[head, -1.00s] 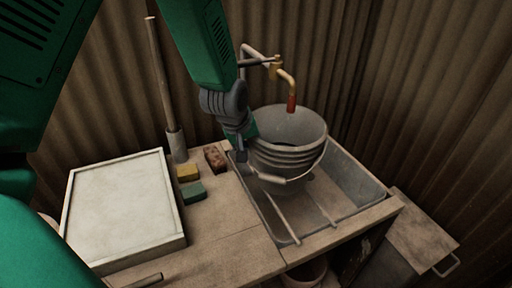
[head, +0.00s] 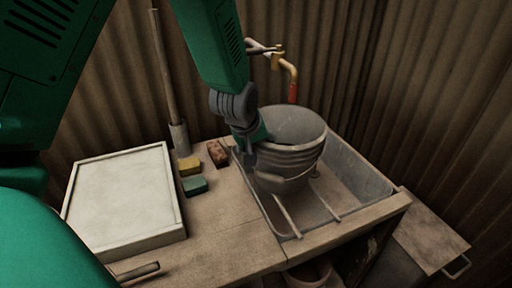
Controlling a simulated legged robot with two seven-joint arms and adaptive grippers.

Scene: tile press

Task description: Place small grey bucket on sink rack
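The small grey bucket (head: 296,158) is a ribbed metal pail with a wire handle, upright over the left part of the sink (head: 362,172). The sink rack (head: 287,216) shows as thin pale bars across the basin, partly hidden by the bucket. The bucket's base is at or just above the bars; I cannot tell whether it touches. My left gripper (head: 251,152) is at the bucket's left side, closed on its rim or wall; the fingertips are partly hidden. My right gripper is not in view.
A tap (head: 289,72) with a red tip hangs behind the bucket. A long handle (head: 165,75) stands at the back.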

